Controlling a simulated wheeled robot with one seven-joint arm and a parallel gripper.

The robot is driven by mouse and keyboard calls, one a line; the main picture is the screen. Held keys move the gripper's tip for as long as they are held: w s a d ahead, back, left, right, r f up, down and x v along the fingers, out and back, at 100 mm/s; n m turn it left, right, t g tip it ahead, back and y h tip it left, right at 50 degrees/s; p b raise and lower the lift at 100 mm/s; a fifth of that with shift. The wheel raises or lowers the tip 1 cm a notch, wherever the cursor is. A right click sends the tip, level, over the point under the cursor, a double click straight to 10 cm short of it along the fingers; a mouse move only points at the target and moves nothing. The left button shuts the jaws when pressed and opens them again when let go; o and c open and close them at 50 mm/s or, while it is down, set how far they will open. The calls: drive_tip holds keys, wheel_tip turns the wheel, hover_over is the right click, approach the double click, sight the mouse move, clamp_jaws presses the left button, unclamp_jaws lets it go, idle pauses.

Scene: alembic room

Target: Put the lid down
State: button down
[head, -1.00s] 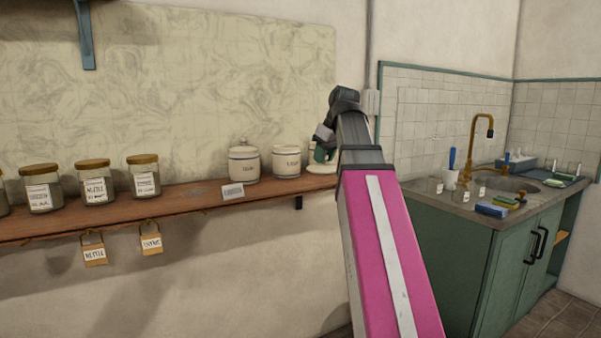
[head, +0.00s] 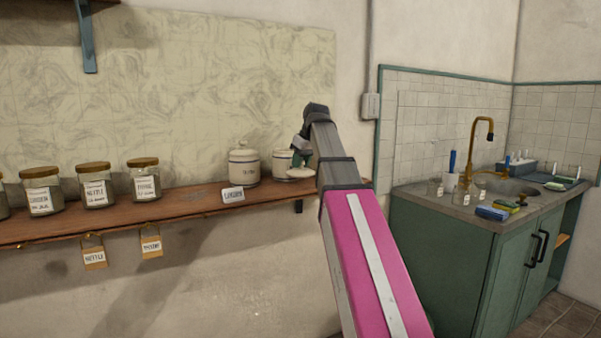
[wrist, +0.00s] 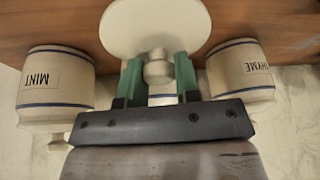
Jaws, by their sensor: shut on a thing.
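My gripper (head: 301,158) is shut on the knob of a round cream lid (head: 300,173), near the shelf's right end. In the wrist view the lid (wrist: 155,22) is a plain pale disc, its knob between the green fingers of my gripper (wrist: 158,72). I cannot tell if the lid touches the shelf. A lidded cream canister (head: 244,165) stands left of it on the shelf. A second canister (head: 282,160) is partly hidden behind my gripper. The wrist view shows a MINT canister (wrist: 54,92) and a THYME canister (wrist: 240,75) on either side of the lid.
The wooden shelf (head: 205,199) also holds a small label card (head: 232,195) and several labelled glass jars (head: 145,180) at the left. A sink counter (head: 455,206) with bottles and sponges stands at the right.

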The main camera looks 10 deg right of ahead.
sight(303, 165)
wheel_tip(303, 165, down, 3)
drive_tip(key=shift+f, duration=0.15)
drive_tip(key=shift+w+f, duration=0.15)
drive_tip(key=shift+w, duration=0.05)
drive_tip(key=shift+f, duration=0.15)
drive_tip(key=c, duration=0.8)
unclamp_jaws()
drive_tip(key=v, duration=1.2)
drive_tip(key=shift+a, duration=0.1)
